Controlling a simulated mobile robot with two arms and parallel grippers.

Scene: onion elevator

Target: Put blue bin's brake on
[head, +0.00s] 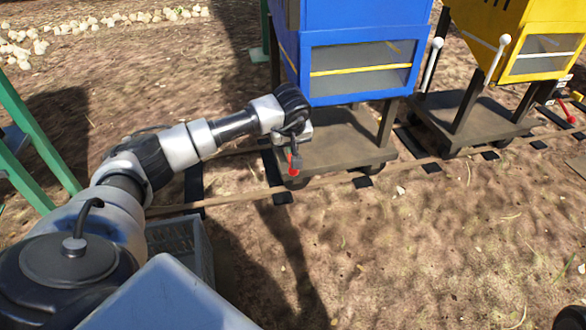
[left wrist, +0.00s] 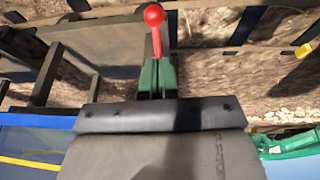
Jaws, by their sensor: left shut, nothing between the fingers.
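The blue bin (head: 355,25) stands on a wheeled cart (head: 335,140) on rails. The red brake lever (head: 293,164) is at the cart's near left corner. My left gripper (head: 295,150) is right by the lever in the head view. In the left wrist view, my left gripper (left wrist: 157,78) has its green fingers together, with nothing held. The lever's red ball (left wrist: 153,14) and stalk show just beyond the fingertips; I cannot tell whether they touch. Part of the blue bin (left wrist: 25,145) shows at the lower left there. My right gripper is not in view.
A yellow bin (head: 500,20) on another cart (head: 470,120) stands at the right. White-knobbed levers (head: 435,62) rise near the bins. A grey crate (head: 180,240) is below my arm. The right foreground ground is mostly clear.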

